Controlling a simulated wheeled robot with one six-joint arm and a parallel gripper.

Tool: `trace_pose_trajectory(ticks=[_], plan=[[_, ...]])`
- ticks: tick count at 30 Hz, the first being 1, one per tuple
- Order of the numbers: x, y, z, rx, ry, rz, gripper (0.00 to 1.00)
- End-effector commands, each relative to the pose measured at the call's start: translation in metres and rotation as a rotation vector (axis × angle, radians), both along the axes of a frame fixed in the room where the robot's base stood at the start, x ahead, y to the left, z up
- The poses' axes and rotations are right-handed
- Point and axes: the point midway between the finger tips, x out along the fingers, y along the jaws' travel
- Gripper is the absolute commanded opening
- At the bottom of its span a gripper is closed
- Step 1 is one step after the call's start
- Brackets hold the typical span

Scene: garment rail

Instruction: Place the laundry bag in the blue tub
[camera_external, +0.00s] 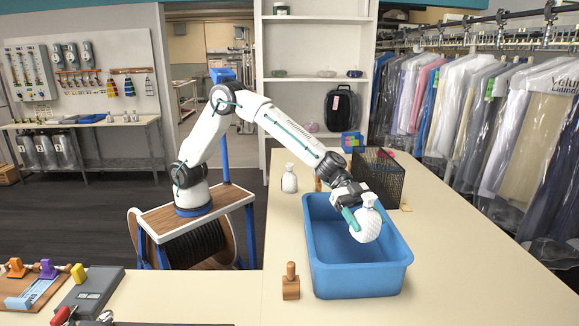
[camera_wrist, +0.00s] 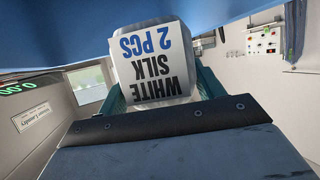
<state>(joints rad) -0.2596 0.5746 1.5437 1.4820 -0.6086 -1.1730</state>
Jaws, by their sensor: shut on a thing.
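The laundry bag (camera_external: 366,225) is a small white, netted-looking bag with a knobbed top. In the wrist view the bag (camera_wrist: 155,62) fills the space between the fingers and carries the label "WHITE SILK 2 PCS", upside down. My gripper (camera_external: 356,213) is shut on the bag and holds it over or inside the blue tub (camera_external: 360,281), in its right half. I cannot tell whether the bag touches the tub's floor. The blue tub stands on the cream counter, its inside partly hidden by the bag and gripper.
A second white bag (camera_external: 289,179) stands on the counter left of the tub. A black mesh basket (camera_external: 379,176) is behind the tub. A wooden stamp (camera_external: 291,283) stands by its front left. Counter to the right is clear; covered garments (camera_external: 480,110) hang beyond it.

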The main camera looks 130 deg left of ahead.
Motion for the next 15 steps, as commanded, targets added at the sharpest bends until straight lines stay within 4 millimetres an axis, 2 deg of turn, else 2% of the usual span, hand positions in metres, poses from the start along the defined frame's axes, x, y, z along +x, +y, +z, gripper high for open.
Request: trace_pose_trajectory(ticks=[9,15], plan=[[0.002,0.003,-0.057,-0.001,0.001,0.012,0.38],[0.002,0.003,-0.077,-0.002,0.001,0.012,0.38]])
